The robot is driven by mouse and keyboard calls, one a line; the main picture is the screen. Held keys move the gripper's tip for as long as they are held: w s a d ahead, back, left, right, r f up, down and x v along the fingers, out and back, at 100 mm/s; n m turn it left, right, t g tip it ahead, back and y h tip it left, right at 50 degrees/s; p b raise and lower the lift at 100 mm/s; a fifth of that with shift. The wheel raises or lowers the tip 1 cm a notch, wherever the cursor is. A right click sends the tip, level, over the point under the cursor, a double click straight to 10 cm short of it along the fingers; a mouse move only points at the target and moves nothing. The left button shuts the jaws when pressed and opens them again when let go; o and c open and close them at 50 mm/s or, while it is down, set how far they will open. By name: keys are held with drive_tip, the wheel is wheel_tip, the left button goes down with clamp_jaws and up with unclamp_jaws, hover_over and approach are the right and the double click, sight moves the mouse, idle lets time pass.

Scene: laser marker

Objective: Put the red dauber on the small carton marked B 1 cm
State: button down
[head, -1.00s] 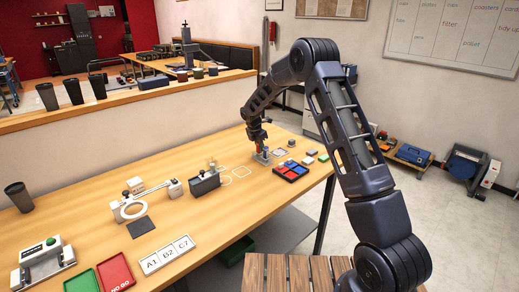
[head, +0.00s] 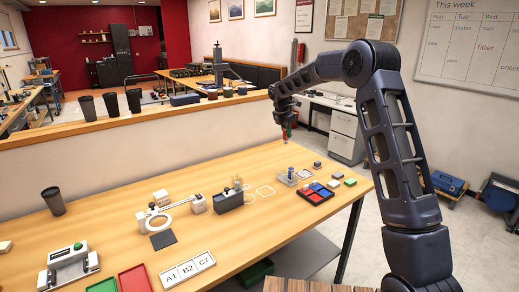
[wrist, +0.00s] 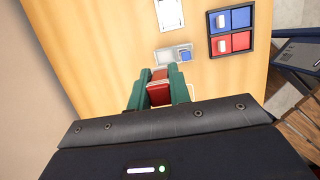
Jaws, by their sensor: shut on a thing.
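My gripper (wrist: 159,90) is shut on the red dauber (wrist: 159,87), which shows between the green fingers in the wrist view. In the head view my gripper (head: 286,128) is raised above the far side of the bench, and the red of the dauber (head: 285,135) is small below it. Below stands a grey holder (head: 280,180) with a blue dauber (head: 291,172) in it; the blue dauber also shows in the wrist view (wrist: 185,56). White cartons (head: 195,204) (head: 161,198) stand mid-bench; no letter B is readable on them.
A black tray with red and blue pads (head: 304,196) lies right of the holder, with small blocks (head: 337,175) beyond. A dark stamp-like device (head: 229,200), a ring clamp (head: 150,220) and an A1 B2 C7 plate (head: 188,270) are further left. Bare wood lies between.

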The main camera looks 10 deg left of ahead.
drive_tip(key=shift+a+r, duration=0.1)
drive_tip(key=shift+r, duration=0.05)
drive_tip(key=s+a+r+n+y, duration=0.1)
drive_tip(key=s+a+n, duration=0.1)
drive_tip(key=a, duration=0.6)
drive_tip(key=s+a+n, duration=0.1)
drive_tip(key=a+n, duration=0.2)
drive_tip(key=a, duration=0.5)
wheel_tip(320, 180, up, 3)
drive_tip(key=n+y, duration=0.3)
drive_tip(key=n, duration=1)
hover_over(160, 193)
wheel_tip(160, 193, down, 19)
drive_tip(key=shift+f, duration=0.1)
drive_tip(key=shift+f, duration=0.15)
drive_tip(key=c, duration=1.3)
unclamp_jaws()
